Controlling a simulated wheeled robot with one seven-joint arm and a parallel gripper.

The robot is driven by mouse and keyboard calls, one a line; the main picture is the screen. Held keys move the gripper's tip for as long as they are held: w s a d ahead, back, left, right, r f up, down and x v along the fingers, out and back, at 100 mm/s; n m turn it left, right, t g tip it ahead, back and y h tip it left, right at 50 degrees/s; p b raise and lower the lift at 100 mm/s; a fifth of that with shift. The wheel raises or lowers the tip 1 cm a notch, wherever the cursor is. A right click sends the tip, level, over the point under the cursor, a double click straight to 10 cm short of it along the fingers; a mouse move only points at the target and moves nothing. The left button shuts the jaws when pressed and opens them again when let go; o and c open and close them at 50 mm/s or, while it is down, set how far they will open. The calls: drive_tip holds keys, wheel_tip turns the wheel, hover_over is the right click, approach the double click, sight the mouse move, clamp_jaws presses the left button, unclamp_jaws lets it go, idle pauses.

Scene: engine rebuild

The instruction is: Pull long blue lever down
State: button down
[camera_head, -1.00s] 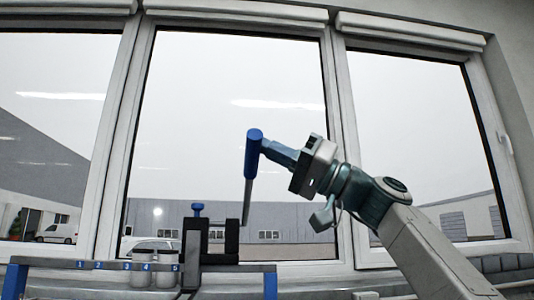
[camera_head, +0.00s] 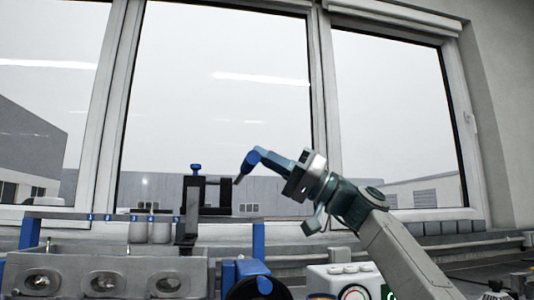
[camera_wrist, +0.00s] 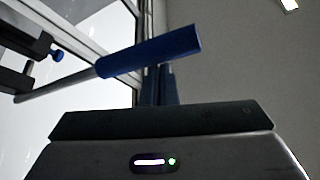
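The long lever has a blue handle (camera_head: 249,162) and a thin grey rod. It leans, with the rod running down and left toward a black fixture (camera_head: 190,205) with a blue knob on top. In the wrist view the blue handle (camera_wrist: 150,52) lies across my fingers, and the rod runs off to the left. My gripper (camera_head: 264,157) is at the handle from the right and appears shut on it. The fingers (camera_wrist: 165,88) are close together and partly hidden by the handle. The rod's lower end is unclear.
A blue-ended rack (camera_head: 120,218) with numbered places stands by the fixture, with white jars (camera_head: 150,230) behind it. A grey block with round openings (camera_head: 110,270) is at front left. A white box with a dial (camera_head: 345,278) is at front center. Windows stand behind.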

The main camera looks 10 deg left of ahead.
drive_tip(key=shift+a+f, duration=0.2)
drive_tip(key=shift+f, duration=0.25)
wheel_tip(320, 180, up, 5)
drive_tip(key=d+p, duration=0.1)
drive_tip(key=p, duration=0.4)
drive_tip(key=w+b+v, duration=0.2)
drive_tip(key=b+v, duration=0.1)
drive_tip(key=v, duration=0.7)
drive_tip(key=shift+a+f+b, duration=0.3)
